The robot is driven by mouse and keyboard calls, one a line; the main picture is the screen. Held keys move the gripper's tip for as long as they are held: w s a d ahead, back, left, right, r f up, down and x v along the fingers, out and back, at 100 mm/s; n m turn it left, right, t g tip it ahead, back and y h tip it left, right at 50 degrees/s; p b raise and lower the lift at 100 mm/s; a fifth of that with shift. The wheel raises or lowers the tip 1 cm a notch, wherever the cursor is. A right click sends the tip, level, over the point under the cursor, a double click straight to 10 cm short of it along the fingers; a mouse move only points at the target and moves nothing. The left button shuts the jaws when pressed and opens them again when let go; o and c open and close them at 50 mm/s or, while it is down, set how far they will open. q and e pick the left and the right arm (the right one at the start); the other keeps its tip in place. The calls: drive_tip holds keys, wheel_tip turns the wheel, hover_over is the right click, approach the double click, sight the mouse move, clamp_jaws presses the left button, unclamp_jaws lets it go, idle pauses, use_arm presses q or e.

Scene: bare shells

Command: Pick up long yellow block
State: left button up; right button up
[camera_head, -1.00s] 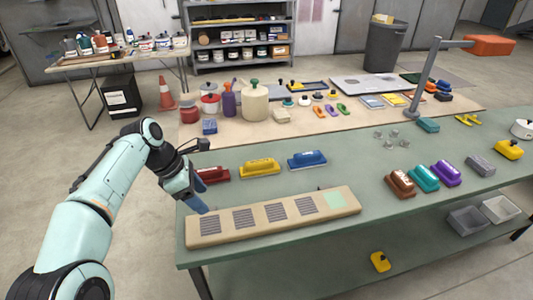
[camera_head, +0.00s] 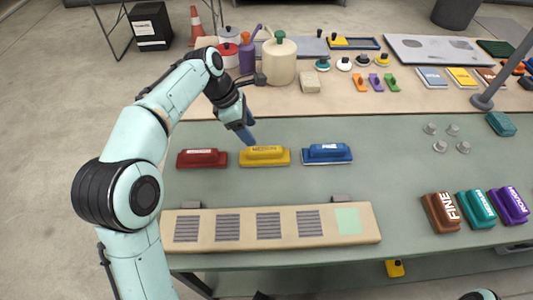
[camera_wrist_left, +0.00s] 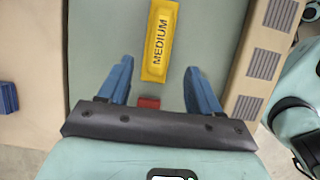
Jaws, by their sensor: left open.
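The long yellow block (camera_head: 265,156), marked MEDIUM, lies on the green table top (camera_head: 390,170) between a red block (camera_head: 202,158) and a blue block (camera_head: 327,153). In the left wrist view the yellow block (camera_wrist_left: 160,40) lies beyond the fingertips, roughly in line with the gap between them. My left gripper (camera_head: 249,138) is open and empty, with its blue fingers near the back left of the yellow block. Its two fingers also show in the left wrist view (camera_wrist_left: 158,82), apart from the block. The right gripper is not in view.
A beige board (camera_head: 190,249) with striped patches and one green patch lies along the front edge. Brown (camera_head: 441,212), teal (camera_head: 477,209) and purple (camera_head: 509,206) blocks stand at right. Small metal pieces lie behind them. A cream canister (camera_head: 281,62) stands behind the gripper.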

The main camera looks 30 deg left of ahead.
sight(264, 149)
use_arm(q)
drive_tip(key=b+x, duration=0.2)
drive_tip(key=x, duration=0.7)
drive_tip(key=shift+w+f, duration=0.1)
drive_tip(key=shift+f, duration=0.05)
clamp_jaws()
